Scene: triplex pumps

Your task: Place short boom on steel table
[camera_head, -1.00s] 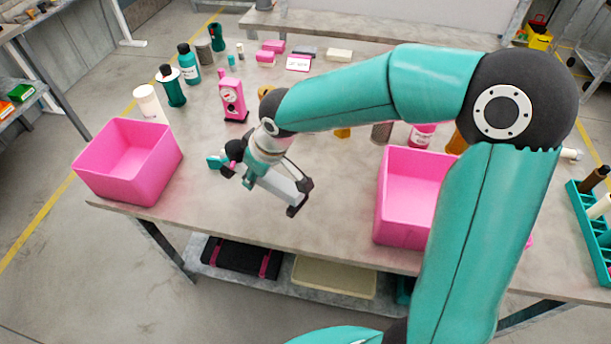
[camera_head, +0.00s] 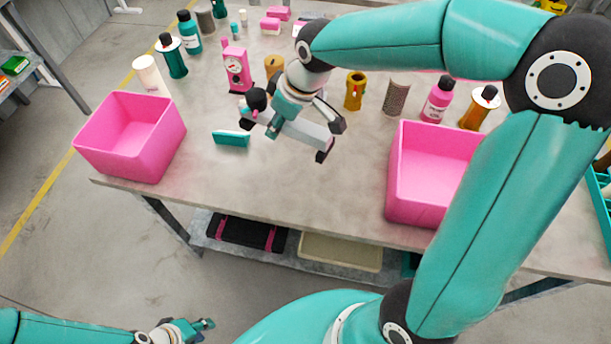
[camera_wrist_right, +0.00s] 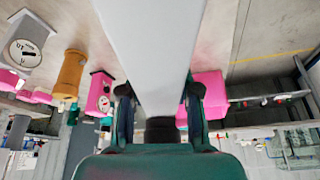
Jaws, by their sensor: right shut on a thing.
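My right gripper (camera_head: 297,142) is shut on a pale grey bar, which I take to be the short boom (camera_head: 304,131). The bar shows large and straight in the right wrist view (camera_wrist_right: 155,50), running between the dark fingers. The gripper and bar are over the middle of the steel table (camera_head: 290,200); I cannot tell how far above the top, or whether the bar touches it. My left gripper (camera_head: 203,325) is low at the lower left, in front of the table and away from the bar. Its finger opening is too small to read.
A pink bin (camera_head: 130,165) stands at the table's left end, another (camera_head: 412,200) on the right. A small teal block (camera_head: 231,138) lies left of my right gripper. Bottles and a pink gauge-like device (camera_head: 237,68) stand behind. The front middle of the table is clear.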

